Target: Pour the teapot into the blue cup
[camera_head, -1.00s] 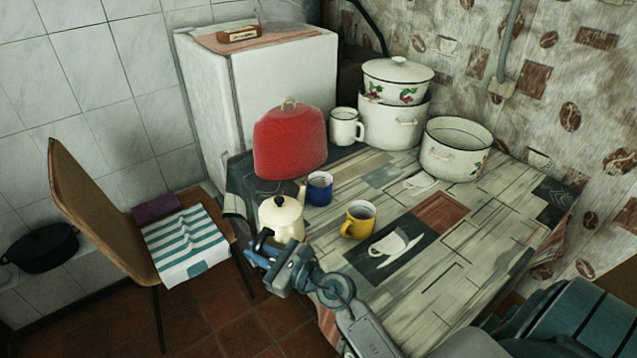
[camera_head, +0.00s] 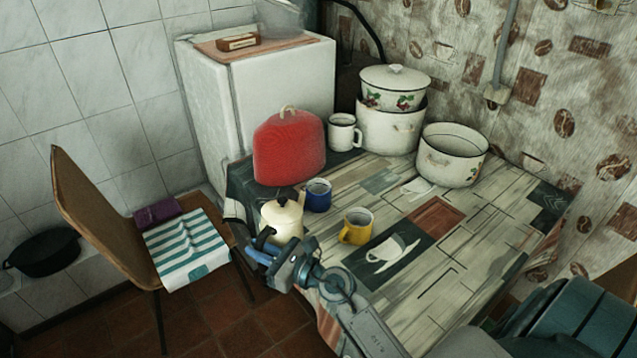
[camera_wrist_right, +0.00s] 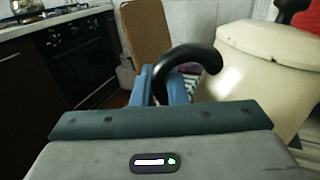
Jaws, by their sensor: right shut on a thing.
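The cream teapot (camera_head: 283,222) is at the table's left front edge in the head view, with its spout toward the blue cup (camera_head: 317,196). It looks upright; whether its base touches the table I cannot tell. The spout tip is close to the cup's left side. My right gripper (camera_head: 262,247) is shut on the teapot's black handle. In the right wrist view the curved handle (camera_wrist_right: 190,53) is between the blue fingers (camera_wrist_right: 160,86), with the teapot body (camera_wrist_right: 256,72) to the right. My left gripper is not in view.
A yellow cup (camera_head: 357,227) stands right of the blue cup. A red cozy (camera_head: 288,150) is behind them. A white mug (camera_head: 343,132), stacked pots (camera_head: 388,128) and an open pot (camera_head: 452,155) stand farther back. The table's right part (camera_head: 480,240) is clear.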

